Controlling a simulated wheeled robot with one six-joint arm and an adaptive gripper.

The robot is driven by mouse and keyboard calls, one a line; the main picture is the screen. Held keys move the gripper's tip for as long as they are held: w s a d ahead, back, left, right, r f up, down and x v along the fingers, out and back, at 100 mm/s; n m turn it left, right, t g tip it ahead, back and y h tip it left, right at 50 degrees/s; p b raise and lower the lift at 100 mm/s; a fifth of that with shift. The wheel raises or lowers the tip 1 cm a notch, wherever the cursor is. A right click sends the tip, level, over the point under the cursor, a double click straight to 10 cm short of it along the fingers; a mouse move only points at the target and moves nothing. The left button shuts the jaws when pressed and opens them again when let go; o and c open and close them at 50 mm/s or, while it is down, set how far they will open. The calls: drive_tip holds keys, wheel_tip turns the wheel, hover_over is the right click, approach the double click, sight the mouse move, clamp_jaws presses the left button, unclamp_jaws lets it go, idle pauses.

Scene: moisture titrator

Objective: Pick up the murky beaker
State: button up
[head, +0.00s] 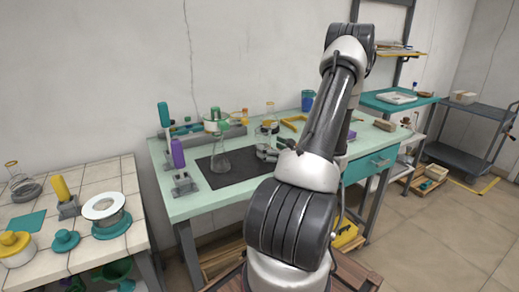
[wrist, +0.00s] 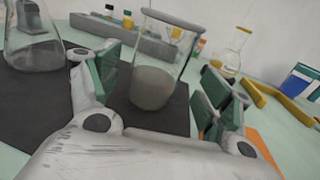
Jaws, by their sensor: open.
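The murky beaker (wrist: 152,87) is a clear glass with cloudy grey-brown liquid in its lower part. It stands upright on a dark mat (wrist: 35,108). In the wrist view my gripper (wrist: 172,92) is open, with one green-padded finger on each side of the beaker. I cannot tell whether either finger touches the glass. In the head view the beaker (head: 263,134) shows small behind my gripper (head: 268,152), which is low over the mat and partly hidden by my arm.
A conical flask (wrist: 33,40) stands on the mat left of the beaker. A grey rack (wrist: 120,31) with small bottles lies behind. Another flask (wrist: 234,52) and a yellow angled piece (wrist: 255,88) are to the right. The mat's front left in the head view is clear.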

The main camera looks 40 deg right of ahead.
sight(262, 141)
drive_tip(key=w, duration=0.4)
drive_tip(key=shift+w+a+r, duration=0.1)
drive_tip(key=shift+w+r, duration=0.15)
drive_tip(key=c, duration=1.3)
drive_tip(key=shift+r, duration=0.1)
wheel_tip(262, 141, up, 10)
drive_tip(key=shift+f, duration=0.1)
drive_tip(key=o, duration=0.5)
clamp_jaws()
